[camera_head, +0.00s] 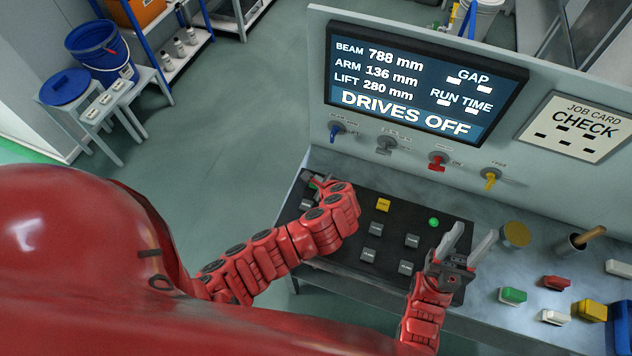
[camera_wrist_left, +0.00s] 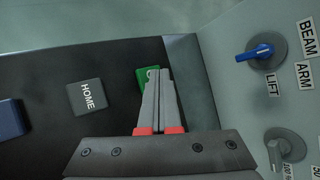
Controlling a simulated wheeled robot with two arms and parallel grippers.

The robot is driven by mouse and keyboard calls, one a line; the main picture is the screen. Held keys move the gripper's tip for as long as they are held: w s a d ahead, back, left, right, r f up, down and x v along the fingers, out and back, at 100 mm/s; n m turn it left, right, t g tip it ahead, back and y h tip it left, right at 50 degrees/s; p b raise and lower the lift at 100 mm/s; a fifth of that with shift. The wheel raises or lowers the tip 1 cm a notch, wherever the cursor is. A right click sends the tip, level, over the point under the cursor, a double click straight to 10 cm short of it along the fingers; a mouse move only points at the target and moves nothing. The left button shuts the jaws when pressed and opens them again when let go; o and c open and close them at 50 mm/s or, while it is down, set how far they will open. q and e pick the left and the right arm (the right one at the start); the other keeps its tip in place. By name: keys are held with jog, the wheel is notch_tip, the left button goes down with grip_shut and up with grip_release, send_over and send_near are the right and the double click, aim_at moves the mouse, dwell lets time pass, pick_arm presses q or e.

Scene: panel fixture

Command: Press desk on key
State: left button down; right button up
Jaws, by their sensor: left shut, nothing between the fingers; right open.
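The black key desk (camera_head: 345,210) lies below the screen. A green key (camera_wrist_left: 148,76) sits near the desk's edge in the left wrist view; its label is hidden by my fingers. My left gripper (camera_wrist_left: 158,72) is shut and empty, its fingertips overlapping the green key; I cannot tell whether they touch it. In the head view my left gripper (camera_head: 311,177) is at the desk's far left corner, mostly behind its own wrist. My right gripper (camera_head: 475,230) is open and empty over the desk's right end. The screen (camera_head: 420,85) reads DRIVES OFF.
A grey HOME key (camera_wrist_left: 87,96) is beside the green key. A yellow key (camera_head: 383,205), several grey keys and a round green lamp (camera_head: 433,222) are on the desk. A blue LIFT knob (camera_wrist_left: 262,52) is close on the wall panel.

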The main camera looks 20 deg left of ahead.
pick_arm(q)
jog(key=shift+f, duration=0.15)
dwell(0.4)
jog(key=shift+r+p, duration=0.45)
jog(key=shift+r, duration=0.45)
jog(key=shift+r+p, duration=1.6)
jog(key=shift+r, duration=0.9)
